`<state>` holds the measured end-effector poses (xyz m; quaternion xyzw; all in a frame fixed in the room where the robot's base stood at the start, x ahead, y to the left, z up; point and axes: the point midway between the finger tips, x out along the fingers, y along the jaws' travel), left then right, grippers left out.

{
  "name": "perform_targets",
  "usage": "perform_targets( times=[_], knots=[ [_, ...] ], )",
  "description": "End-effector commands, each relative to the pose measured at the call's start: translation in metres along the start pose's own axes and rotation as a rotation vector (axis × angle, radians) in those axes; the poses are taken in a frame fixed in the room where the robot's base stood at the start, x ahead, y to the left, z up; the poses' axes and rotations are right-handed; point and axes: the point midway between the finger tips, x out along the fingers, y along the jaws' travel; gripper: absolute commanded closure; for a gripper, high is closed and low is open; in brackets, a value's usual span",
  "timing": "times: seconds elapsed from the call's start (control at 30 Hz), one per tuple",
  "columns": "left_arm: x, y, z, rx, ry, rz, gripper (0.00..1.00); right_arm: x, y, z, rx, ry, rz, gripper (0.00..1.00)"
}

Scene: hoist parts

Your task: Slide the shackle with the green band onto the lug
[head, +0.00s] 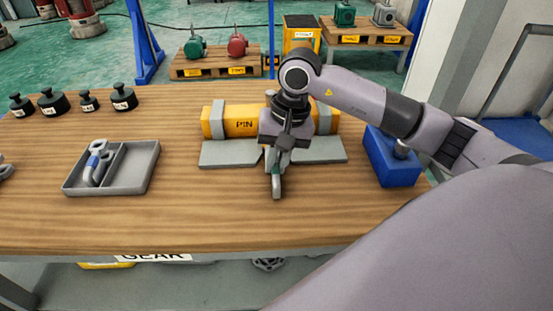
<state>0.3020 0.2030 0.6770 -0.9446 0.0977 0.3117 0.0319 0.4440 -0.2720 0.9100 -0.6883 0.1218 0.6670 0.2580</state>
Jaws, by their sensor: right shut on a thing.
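My right gripper (277,172) is shut on a grey shackle (277,189) in front of the yellow bar. A trace of green shows on the shackle, but its band is mostly hidden by the fingers. The shackle hangs low, near the table's middle; I cannot tell whether it touches anything. The yellow bar (222,122) marked PIN lies across grey supports with flat grey plates (228,154) in front. No lug can be made out clearly; my right arm covers the bar's middle. My left gripper is not in view.
A grey tray (153,167) at left holds a shackle with a blue band (95,163). Several black weights (53,102) stand at the back left. A blue box (391,168) stands at right, under my right arm. The wooden table (200,220) is clear in front.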

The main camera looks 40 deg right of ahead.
Motion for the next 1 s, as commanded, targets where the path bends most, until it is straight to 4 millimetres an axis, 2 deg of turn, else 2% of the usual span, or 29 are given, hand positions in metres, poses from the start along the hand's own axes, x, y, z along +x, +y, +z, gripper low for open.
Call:
perform_targets(
  times=[1.0],
  knots=[
    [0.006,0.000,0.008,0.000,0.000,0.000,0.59,-0.001,-0.001,-0.027,0.000,0.001,-0.001,1.00]
  ],
)
